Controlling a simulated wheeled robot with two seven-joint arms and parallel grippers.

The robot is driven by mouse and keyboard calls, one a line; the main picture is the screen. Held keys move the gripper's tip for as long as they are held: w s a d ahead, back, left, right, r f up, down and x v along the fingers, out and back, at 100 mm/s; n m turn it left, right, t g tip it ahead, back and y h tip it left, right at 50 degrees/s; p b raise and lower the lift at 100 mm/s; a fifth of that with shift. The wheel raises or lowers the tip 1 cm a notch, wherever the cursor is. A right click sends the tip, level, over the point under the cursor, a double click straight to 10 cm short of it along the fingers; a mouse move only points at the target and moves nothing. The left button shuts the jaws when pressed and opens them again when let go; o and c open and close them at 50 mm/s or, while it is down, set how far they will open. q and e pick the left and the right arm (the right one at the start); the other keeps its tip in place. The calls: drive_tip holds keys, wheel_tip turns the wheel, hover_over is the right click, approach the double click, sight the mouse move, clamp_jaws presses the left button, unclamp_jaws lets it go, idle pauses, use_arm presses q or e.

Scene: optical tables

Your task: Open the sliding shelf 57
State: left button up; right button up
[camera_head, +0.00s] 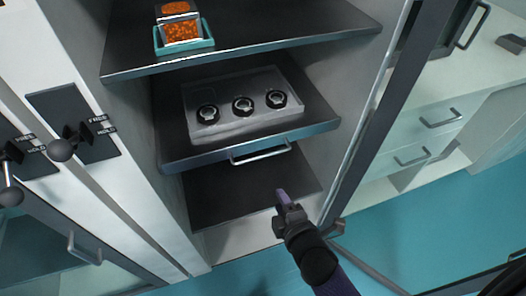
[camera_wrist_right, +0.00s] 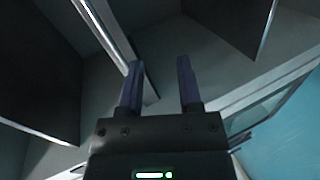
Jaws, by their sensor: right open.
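The middle shelf (camera_head: 325,116) in the cabinet is a dark tray with a grey front edge and a metal bar handle (camera_head: 260,156). I take it to be the sliding shelf; no number is legible. My right gripper (camera_head: 282,196) is below and slightly right of the handle, apart from it in the head view. In the right wrist view my right gripper (camera_wrist_right: 161,80) shows two separated fingers with nothing clearly held between them. A pale metal bar (camera_wrist_right: 108,32) runs diagonally behind the left finger; I cannot tell which part it is. My left gripper is not in view.
A clear case with several black round knobs (camera_head: 242,104) sits on the middle shelf. An upper shelf (camera_head: 285,25) carries a teal tray (camera_head: 157,44) with orange contents. A bottom shelf (camera_head: 225,200) is bare. An open glass door (camera_head: 375,115) stands to the right.

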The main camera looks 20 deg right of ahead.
drive_tip(key=n+t, duration=0.2)
approach(265, 156)
drive_tip(key=w+b, duration=0.1)
drive_tip(key=w, duration=0.2)
drive_tip(key=w+f+b, duration=0.1)
drive_tip(key=w, duration=0.3)
drive_tip(key=w+f+b, duration=0.1)
drive_tip(key=w, duration=0.2)
drive_tip(key=shift+w+f, duration=0.1)
drive_tip(key=shift+w, duration=0.05)
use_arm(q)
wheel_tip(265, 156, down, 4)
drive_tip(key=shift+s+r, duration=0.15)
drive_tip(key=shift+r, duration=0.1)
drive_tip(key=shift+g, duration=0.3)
use_arm(e)
drive_tip(key=c, duration=0.5)
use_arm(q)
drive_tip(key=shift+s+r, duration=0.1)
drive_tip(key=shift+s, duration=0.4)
use_arm(e)
clamp_jaws()
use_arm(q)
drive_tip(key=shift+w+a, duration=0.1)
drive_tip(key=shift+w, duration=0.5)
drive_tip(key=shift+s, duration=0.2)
